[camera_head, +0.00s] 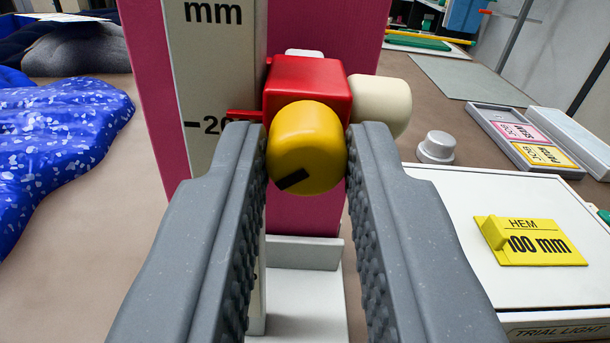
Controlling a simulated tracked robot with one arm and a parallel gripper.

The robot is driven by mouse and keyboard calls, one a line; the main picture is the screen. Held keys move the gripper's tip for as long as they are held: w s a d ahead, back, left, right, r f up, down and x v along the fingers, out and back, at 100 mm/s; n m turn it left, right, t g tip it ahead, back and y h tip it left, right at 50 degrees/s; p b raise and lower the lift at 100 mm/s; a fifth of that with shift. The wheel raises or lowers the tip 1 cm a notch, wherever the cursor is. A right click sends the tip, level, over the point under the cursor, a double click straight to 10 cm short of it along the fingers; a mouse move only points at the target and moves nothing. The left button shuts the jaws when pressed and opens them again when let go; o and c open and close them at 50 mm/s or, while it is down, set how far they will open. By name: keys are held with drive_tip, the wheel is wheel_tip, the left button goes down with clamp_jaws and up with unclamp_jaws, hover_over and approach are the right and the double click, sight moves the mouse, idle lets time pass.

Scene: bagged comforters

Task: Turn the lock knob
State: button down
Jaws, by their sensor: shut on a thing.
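The yellow lock knob (306,150) is in the middle of the view, with a short black mark at its lower left. It sits on the front of a red block (308,86), beside a white scale (215,60) marked in mm. A cream knob (382,103) sticks out to the right of the red block. My gripper (316,160) is shut on the yellow knob, one ridged grey finger on its left side and one on its right. The fingers hide part of the scale and stand.
A magenta panel (150,100) stands behind the scale on a white base (300,285). Blue speckled fabric (70,150) lies at left. A white box (500,210) with a yellow "HEM 100 mm" tag (535,245), a grey knob (436,147) and a tag tray (500,125) are at right.

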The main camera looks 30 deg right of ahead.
drive_tip(key=n, duration=0.3)
drive_tip(key=shift+r, duration=0.15)
drive_tip(key=shift+n, duration=0.6)
drive_tip(key=c, duration=1.3)
unclamp_jaws()
drive_tip(key=shift+a+f, duration=0.1)
drive_tip(key=shift+f, duration=0.1)
drive_tip(key=v, duration=1.3)
drive_tip(key=shift+s, duration=0.3)
